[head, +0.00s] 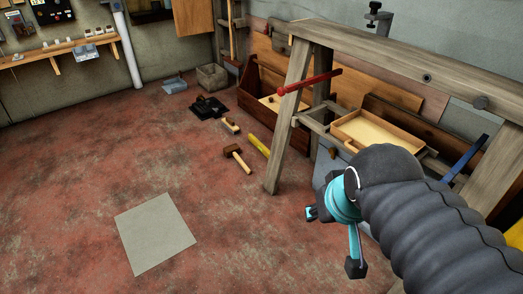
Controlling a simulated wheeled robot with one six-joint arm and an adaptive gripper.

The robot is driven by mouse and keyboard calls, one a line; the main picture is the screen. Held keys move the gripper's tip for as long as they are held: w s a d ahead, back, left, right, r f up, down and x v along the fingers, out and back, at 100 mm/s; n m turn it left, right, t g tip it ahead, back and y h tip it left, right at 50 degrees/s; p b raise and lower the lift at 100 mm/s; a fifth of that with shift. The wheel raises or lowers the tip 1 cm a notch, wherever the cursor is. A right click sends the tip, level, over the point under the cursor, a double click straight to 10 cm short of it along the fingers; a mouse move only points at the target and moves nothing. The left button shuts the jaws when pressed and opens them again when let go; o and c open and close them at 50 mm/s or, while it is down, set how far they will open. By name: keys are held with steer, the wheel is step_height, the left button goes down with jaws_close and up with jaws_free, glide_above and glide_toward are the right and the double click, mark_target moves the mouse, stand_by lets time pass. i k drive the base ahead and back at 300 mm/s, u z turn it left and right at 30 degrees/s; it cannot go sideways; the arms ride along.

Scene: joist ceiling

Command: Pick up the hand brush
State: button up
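A small object with a brown wooden top and pale lower edge, which looks like the hand brush (230,125), lies on the red floor near the dark toolbox, left of the wooden workbench. It is small in view, so its bristles are hard to make out. My gripper (334,241) is at the lower right in front of the bench, far from the brush and nearer to the camera. Its two dark-tipped fingers are spread apart, and nothing shows between them.
A mallet (238,157), a yellow bar (259,145) and a black dustpan-like thing (207,107) lie near the brush. The wooden toolbox (286,117) and bench leg (291,117) stand to its right. A flat grey square (155,233) lies on otherwise open floor.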

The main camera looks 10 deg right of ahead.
mark_target(228, 123)
steer(key=u, duration=0.05)
steer(key=k, duration=0.6)
steer(key=u, duration=0.65)
steer(key=i, duration=1.4)
steer(key=u, duration=0.8)
steer(key=i, duration=3.75)
steer(key=z, duration=1.2)
steer(key=i, duration=1)
steer(key=z, duration=1.6)
steer(key=i, duration=0.55)
steer(key=z, duration=0.25)
